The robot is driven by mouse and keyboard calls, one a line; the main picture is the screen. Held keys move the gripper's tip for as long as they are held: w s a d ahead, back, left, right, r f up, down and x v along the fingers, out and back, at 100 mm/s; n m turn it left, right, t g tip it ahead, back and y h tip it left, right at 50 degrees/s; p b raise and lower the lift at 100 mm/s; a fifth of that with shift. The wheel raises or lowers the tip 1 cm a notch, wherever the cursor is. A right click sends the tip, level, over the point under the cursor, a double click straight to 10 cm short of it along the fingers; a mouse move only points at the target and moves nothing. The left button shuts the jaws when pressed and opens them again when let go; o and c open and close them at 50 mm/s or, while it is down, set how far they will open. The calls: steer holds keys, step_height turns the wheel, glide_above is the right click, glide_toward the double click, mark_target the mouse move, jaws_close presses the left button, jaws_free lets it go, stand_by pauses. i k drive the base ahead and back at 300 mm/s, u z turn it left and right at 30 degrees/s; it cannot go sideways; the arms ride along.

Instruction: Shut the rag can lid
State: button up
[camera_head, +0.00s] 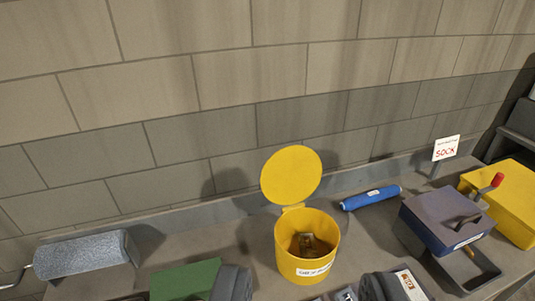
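The rag can (292,262) is a yellow round can with a white label on its front, standing on the grey bench. Its round yellow lid (291,175) is open, tilted up and back on a hinge at the can's rear rim. Something brownish lies inside the can.
A blue roll (371,198) lies right of the can, near a "SOCK" sign (446,147). A blue-grey box (446,222) and a yellow case (503,200) stand at the right. A green block (185,281) and grey roll (81,255) lie left. A block wall rises behind.

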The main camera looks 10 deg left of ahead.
mark_target(291, 175)
steer(key=u, duration=0.1)
steer(key=i, duration=1)
steer(key=z, duration=0.1)
